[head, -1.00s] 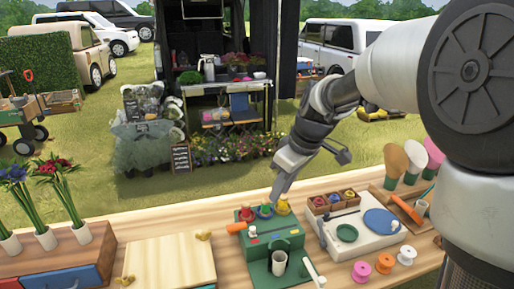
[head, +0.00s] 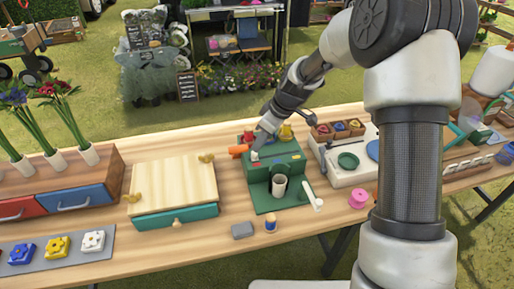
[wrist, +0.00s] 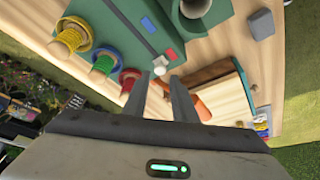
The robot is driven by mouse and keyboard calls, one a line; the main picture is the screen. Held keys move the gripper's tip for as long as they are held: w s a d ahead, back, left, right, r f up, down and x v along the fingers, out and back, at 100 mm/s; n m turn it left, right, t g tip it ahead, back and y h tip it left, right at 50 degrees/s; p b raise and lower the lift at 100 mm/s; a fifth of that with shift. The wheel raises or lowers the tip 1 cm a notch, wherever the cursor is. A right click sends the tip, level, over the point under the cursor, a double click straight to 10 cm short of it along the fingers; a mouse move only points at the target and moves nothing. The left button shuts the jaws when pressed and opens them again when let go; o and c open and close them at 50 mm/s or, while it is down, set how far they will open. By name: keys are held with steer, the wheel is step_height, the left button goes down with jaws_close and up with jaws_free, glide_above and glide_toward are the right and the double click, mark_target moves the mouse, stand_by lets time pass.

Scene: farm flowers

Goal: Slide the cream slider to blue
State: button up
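The cream slider (head: 254,156) is a small pale knob at the left end of the green box (head: 279,171). In the wrist view the slider (wrist: 158,70) shows between and just beyond my fingertips. A red mark (wrist: 171,55) lies near it on the box, and a blue mark (wrist: 148,25) lies farther along. My gripper (wrist: 164,80) is open, with its fingers apart on either side of the slider. I cannot tell whether either finger touches it. In the head view my gripper (head: 262,145) is at the box's left end and partly hides the spools behind.
An orange handle (head: 238,149) sticks out left of the box and shows right of my fingers in the wrist view. A yellow spool (head: 286,132) and others stand behind. A wooden-lidded cabinet (head: 173,187) is to the left. A grey block (head: 242,230) lies in front.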

mark_target(255, 155)
steer(key=shift+x, duration=2.15)
steer(key=shift+c, duration=0.5)
steer(key=shift+d, duration=0.1)
jaws_close()
